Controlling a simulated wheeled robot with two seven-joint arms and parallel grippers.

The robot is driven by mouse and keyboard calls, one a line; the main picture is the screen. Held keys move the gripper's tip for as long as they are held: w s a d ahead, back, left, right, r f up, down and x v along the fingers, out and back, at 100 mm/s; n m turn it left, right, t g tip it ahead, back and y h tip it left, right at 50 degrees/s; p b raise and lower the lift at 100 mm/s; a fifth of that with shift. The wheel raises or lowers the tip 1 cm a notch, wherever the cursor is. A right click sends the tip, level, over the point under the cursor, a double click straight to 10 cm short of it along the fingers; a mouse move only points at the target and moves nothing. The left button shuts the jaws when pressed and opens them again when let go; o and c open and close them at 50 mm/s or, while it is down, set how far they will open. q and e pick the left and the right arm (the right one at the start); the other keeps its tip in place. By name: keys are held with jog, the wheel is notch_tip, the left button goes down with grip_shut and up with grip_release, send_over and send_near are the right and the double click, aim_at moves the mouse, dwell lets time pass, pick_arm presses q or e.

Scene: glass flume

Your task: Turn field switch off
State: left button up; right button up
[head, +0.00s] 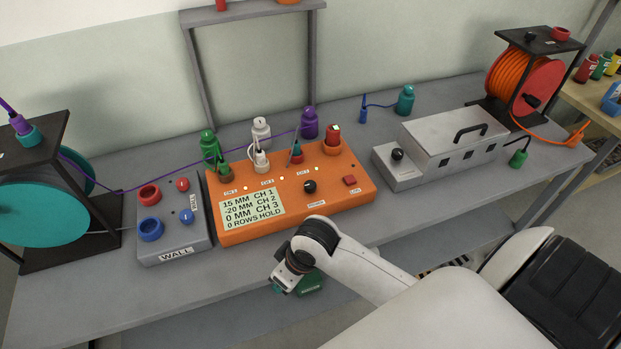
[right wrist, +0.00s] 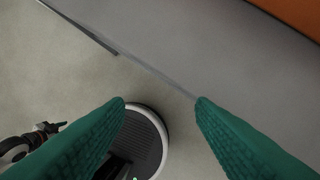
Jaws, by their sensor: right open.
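I see no control that I can read as the field switch. The orange console (head: 345,192) on the bench has a lit text display (head: 252,207), a black knob (head: 310,186) and a red button (head: 349,181). The grey WALL box (head: 172,238) has a small red knob (head: 183,184) and a small blue knob (head: 187,216). A grey metal box (head: 402,178) at the right has a black knob (head: 397,155). My right gripper (head: 286,285), also in the right wrist view (right wrist: 160,102), is open and empty, in front of the orange console and apart from it. My left gripper is not in view.
A grey frame (head: 195,75) stands behind. An orange reel (head: 497,78) stands at far right. The bench front strip (head: 118,305) is clear.

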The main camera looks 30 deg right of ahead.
jog(key=shift+g, duration=0.4)
jog(key=w, duration=0.1)
jog(key=w+r, duration=0.1)
jog(key=w, duration=0.1)
jog(key=w+d, duration=0.1)
jog(key=w, duration=0.1)
jog(key=shift+r, duration=0.4)
jog(key=shift+h, duration=0.5)
jog(key=w+d+r, duration=0.2)
jog(key=w+d, duration=0.1)
jog(key=w, duration=0.1)
jog(key=shift+w+d+r, duration=0.1)
jog(key=shift+d+r, duration=0.05)
jog(key=shift+r, duration=0.25)
jog(key=shift+m+g+h, duration=0.4)
jog(key=shift+m+g, duration=0.2)
jog(key=shift+m, duration=0.1)
jog(key=w+d+r, duration=0.1)
jog(key=d, duration=0.1)
jog(key=w+d+r, duration=0.3)
jog(key=d+r, duration=0.1)
jog(key=shift+w, duration=0.25)
notch_tip(320, 180, up, 7)
jog(key=m, duration=0.2)
send_over(311, 184)
jog(key=shift+g, duration=0.4)
notch_tip(311, 184, down, 12)
jog(key=shift+r+p, duration=0.1)
jog(key=shift+p, duration=0.9)
jog(key=shift+c, duration=0.5)
